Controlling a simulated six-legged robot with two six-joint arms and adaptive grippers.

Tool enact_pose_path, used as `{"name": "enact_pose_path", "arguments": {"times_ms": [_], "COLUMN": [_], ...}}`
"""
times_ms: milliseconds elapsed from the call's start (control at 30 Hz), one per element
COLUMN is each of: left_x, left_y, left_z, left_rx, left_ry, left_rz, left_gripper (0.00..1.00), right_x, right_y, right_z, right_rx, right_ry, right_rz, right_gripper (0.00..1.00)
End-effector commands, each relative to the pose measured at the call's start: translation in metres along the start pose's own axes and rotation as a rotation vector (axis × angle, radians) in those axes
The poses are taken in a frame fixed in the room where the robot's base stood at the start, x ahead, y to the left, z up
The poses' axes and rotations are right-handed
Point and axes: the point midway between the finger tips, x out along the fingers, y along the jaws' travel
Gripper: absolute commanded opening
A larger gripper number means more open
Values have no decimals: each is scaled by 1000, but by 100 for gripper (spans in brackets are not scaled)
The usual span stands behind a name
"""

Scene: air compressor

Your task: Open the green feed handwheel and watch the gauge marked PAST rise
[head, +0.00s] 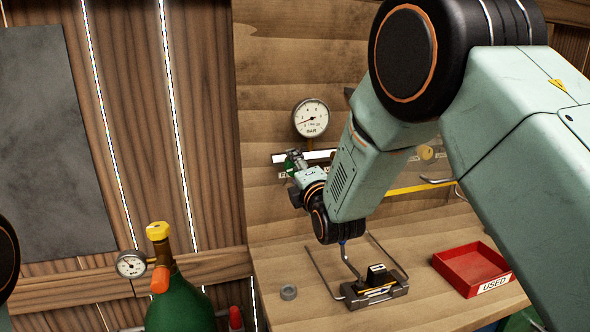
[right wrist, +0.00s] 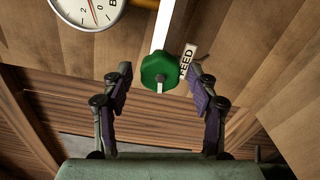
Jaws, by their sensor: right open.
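The green handwheel (right wrist: 160,68) is in the right wrist view, beside a white label reading FEED (right wrist: 188,60). It lies ahead of my open right gripper (right wrist: 161,79), roughly between the fingertips; I cannot tell whether they touch it. In the head view, a bit of green (head: 289,166) shows by my right gripper (head: 296,163), largely hidden. A round white gauge (head: 310,117) marked BAR is on the wooden wall just above, its needle toward the lower left. Part of it shows in the right wrist view (right wrist: 90,8). I cannot read PAST. My left gripper is out of view.
A green cylinder (head: 180,300) with a yellow knob and a small gauge (head: 131,264) stands at lower left.

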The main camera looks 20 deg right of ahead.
Motion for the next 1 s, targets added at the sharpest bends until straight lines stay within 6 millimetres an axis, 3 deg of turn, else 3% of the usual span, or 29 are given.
{"name": "enact_pose_path", "arguments": {"times_ms": [600, 1000], "left_x": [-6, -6], "left_y": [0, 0], "left_z": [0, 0], "left_rx": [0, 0], "left_ry": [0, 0], "left_rz": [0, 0], "left_gripper": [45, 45], "right_x": [-54, -60], "right_y": [0, 0], "right_z": [0, 0], "right_rx": [1, 1], "right_ry": [1, 0], "right_rz": [-1, 0], "right_gripper": [60, 60]}}
